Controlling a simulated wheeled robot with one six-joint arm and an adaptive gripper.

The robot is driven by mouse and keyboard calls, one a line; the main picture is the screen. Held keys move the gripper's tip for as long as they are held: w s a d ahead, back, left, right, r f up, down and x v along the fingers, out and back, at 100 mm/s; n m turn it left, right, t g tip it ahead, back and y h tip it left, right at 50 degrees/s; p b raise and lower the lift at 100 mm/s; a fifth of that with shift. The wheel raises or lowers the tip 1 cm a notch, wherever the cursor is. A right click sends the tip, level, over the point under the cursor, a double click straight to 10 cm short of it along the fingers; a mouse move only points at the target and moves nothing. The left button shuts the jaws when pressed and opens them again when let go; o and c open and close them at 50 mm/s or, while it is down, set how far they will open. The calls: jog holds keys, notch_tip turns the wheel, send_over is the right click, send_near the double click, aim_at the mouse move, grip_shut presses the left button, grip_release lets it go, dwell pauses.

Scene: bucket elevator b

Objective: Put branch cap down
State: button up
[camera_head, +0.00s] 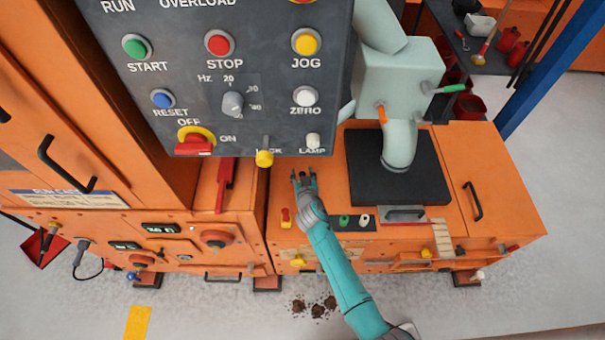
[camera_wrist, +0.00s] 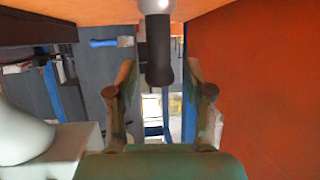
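A dark cylinder (camera_wrist: 159,62) with a pale rounded end shows in the wrist view, between my fingers. It may be the branch cap, but I cannot tell for sure. My gripper (camera_wrist: 161,78) is open, with a visible gap between each finger and the cylinder. In the head view my gripper (camera_head: 304,182) is over the left part of the orange machine deck (camera_head: 326,168), just below the control panel. The dark piece is very small there, and its contact with the deck cannot be made out.
The grey control panel (camera_head: 270,125) with buttons overhangs close behind my gripper. A pale green pipe housing (camera_head: 395,75) stands on a black plate (camera_head: 430,180) to the right. A red lever (camera_head: 226,182) is on the left.

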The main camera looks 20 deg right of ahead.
jog(key=shift+s+r, duration=0.15)
jog(key=shift+r, duration=0.05)
jog(key=v, duration=1.1)
jog(key=shift+s+r, duration=0.2)
jog(key=shift+s, duration=0.1)
jog(key=s+r+n+y, duration=0.2)
jog(key=s+y, duration=0.1)
jog(key=s, duration=2.2)
jog(key=s+d+r+t, duration=0.1)
jog(key=s+r, duration=1.6)
jog(key=shift+s+d+r, duration=0.3)
jog(key=shift+s+d, duration=0.05)
